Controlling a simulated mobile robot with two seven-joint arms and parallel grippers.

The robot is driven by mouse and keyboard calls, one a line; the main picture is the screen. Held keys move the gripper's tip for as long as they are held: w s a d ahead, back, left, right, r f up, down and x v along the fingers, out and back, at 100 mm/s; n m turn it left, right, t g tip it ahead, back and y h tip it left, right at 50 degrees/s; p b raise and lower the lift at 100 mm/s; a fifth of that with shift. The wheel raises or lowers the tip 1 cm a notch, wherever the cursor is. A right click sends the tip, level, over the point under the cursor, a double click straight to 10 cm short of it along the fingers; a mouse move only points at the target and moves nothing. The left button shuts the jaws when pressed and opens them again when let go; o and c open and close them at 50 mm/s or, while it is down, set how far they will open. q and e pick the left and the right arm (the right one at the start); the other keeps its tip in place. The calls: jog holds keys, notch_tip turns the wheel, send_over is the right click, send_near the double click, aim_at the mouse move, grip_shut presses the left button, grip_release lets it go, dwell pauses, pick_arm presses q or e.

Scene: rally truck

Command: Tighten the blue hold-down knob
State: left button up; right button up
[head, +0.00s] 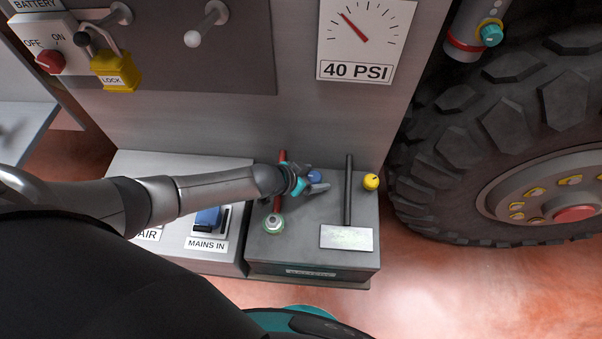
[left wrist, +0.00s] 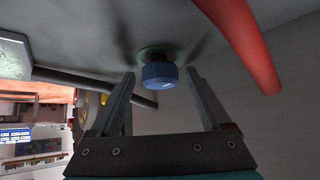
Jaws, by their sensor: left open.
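The blue hold-down knob (head: 315,177) sits on the dark grey battery box (head: 312,253), partly hidden by my left gripper in the head view. My left gripper (head: 312,180) reaches in from the left, low over the box top, with its fingers apart around the knob's position. In the left wrist view the blue knob (left wrist: 158,75) shows with a greenish ring at its base, between and just beyond the two open fingertips (left wrist: 160,80). I cannot tell whether either finger touches it. My right gripper does not show.
The red bar (left wrist: 240,45) passes close right of the fingers in the wrist view. A large tyre (head: 480,120) stands at right.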

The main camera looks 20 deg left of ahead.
pick_arm(q)
jog(key=p+v, duration=0.5)
jog(key=v, duration=1)
